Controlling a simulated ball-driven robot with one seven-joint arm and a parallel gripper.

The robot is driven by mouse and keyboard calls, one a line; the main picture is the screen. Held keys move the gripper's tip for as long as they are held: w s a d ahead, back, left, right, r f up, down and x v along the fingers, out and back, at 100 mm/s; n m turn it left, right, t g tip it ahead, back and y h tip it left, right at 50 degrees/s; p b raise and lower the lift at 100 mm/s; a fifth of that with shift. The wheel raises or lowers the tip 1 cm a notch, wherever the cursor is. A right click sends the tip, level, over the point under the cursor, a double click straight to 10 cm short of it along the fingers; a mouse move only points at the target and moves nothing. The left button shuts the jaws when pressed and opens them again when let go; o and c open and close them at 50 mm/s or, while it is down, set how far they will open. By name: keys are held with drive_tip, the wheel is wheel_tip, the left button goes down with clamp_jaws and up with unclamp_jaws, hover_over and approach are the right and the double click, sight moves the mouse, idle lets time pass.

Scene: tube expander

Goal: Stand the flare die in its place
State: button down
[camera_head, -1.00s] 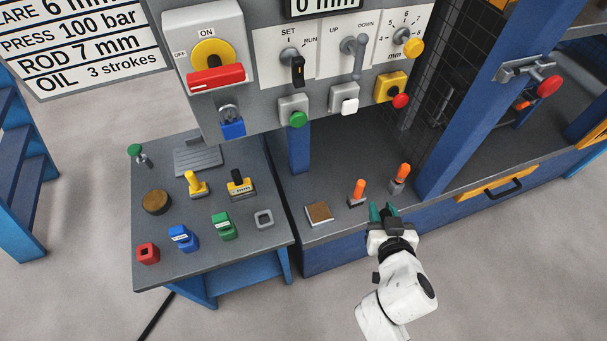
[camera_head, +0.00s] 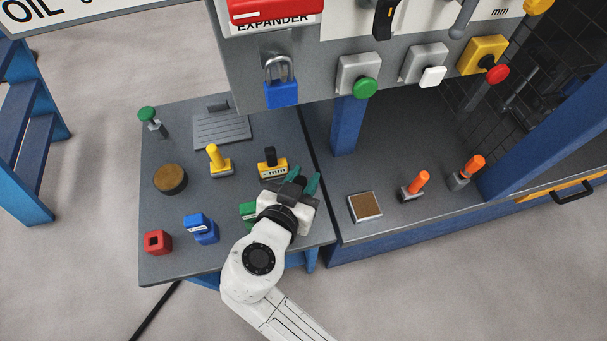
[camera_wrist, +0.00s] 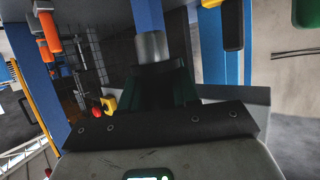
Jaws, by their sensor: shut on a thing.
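My gripper (camera_head: 304,184) is shut on the flare die and holds it over the right part of the side table (camera_head: 270,265). In the wrist view the flare die (camera_wrist: 152,47) shows as a grey cylindrical end past the dark green fingers; the rest of it is in shadow between them. A yellow block with a black top (camera_head: 272,166) stands just left of the fingertips. A green block (camera_head: 247,211) is partly hidden by my wrist. The grey square ring seen earlier on this table is hidden behind my gripper.
On the side table are a red square holder (camera_head: 157,242), a blue block (camera_head: 201,229), a yellow-handled piece (camera_head: 217,162), a brown round pad (camera_head: 170,179) and a green-knobbed piece (camera_head: 149,120). Two orange-handled pieces (camera_head: 415,185) stand on the machine bench at right. A blue padlock (camera_head: 281,92) hangs above.

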drive_tip(key=shift+f+b, duration=0.1)
drive_tip(key=shift+b, duration=0.2)
wheel_tip(320, 180, down, 6)
drive_tip(key=b, duration=0.5)
drive_tip(key=shift+s+r, duration=0.1)
drive_tip(key=shift+r, duration=0.15)
drive_tip(key=shift+f, duration=1.6)
idle(1.1)
unclamp_jaws()
idle(0.9)
